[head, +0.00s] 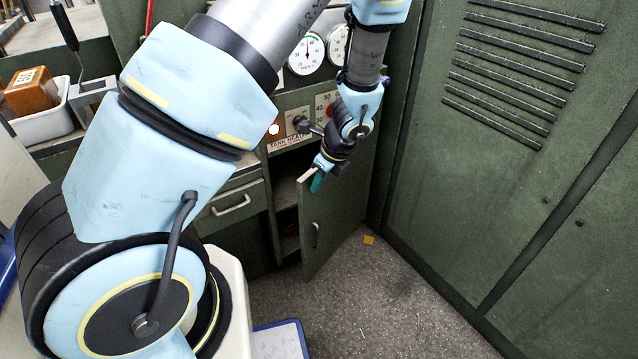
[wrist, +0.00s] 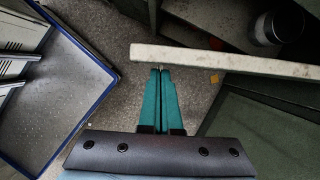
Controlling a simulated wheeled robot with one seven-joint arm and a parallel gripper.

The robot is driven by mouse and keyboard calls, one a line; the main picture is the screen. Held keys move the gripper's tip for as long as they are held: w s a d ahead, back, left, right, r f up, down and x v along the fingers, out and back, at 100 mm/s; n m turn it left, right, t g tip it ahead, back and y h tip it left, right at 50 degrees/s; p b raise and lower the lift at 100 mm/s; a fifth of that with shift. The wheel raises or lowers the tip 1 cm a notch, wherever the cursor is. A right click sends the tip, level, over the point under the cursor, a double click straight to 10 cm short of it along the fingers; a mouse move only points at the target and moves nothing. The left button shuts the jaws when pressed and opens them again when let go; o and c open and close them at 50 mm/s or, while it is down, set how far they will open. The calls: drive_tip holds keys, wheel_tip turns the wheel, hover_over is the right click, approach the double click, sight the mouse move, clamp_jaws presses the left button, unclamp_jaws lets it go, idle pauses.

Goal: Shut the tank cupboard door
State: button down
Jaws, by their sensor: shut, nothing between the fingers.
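The green tank cupboard door (head: 340,208) stands partly open in the head view, its free edge swung out toward me. Its handle (head: 316,235) shows near that edge. Dark cupboard inside (head: 287,215) shows to the left of the door. My gripper (head: 317,183), with teal fingers, is shut and empty at the door's upper free corner. In the wrist view the closed fingertips (wrist: 160,70) lie close to the end of the door's pale top edge (wrist: 225,62). I cannot tell whether they touch it.
A label and gauges (head: 306,53) are above the cupboard. A drawer (head: 232,205) is to its left. A tall louvred green cabinet (head: 510,130) stands at right. A blue-rimmed tray (head: 280,340) lies low at front; it also shows in the wrist view (wrist: 95,112). Speckled floor before the door is mostly clear.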

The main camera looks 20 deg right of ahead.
drive_tip(key=w+a+p, duration=0.2)
drive_tip(key=w+a, duration=0.3)
drive_tip(key=w, duration=0.2)
